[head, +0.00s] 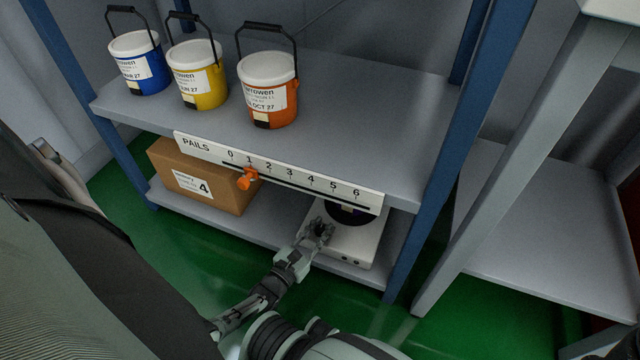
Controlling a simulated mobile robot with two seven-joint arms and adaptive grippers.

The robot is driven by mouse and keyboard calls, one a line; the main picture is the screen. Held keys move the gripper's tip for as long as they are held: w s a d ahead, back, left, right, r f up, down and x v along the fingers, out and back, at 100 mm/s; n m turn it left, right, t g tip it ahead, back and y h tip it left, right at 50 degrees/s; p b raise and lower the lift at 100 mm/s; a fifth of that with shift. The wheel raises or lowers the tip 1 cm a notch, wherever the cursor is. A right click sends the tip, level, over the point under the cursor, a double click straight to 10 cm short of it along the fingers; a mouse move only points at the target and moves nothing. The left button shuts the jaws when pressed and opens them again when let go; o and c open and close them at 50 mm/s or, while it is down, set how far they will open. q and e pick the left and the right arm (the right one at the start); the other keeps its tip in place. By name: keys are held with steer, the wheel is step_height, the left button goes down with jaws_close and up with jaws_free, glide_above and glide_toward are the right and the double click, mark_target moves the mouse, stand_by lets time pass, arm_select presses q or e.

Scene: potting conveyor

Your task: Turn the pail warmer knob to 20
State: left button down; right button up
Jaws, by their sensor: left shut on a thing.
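The pail warmer (347,240) is a white box with a dark round plate (348,214) on top. It stands on the lower shelf, under the right end of the number strip. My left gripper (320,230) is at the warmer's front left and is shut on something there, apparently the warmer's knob. The fingers hide the knob, so its setting and any scale marks cannot be read. Small dark spots show on the warmer's front face, right of the gripper. My right gripper is not in view.
Blue, yellow and orange pails (268,92) stand on the upper shelf (375,120). A PAILS strip (290,176) numbered 0 to 6 has an orange slider (248,179) near 1. A cardboard box (205,185) sits left on the lower shelf. A blue post (455,130) stands right.

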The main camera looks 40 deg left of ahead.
arm_select(q)
steer(key=shift+a, duration=0.1)
steer(key=c, duration=1.3)
jaws_free()
steer(key=shift+s, duration=0.15)
steer(key=s, duration=1.1)
steer(key=shift+s+d, duration=0.2)
steer(key=shift+s, duration=0.2)
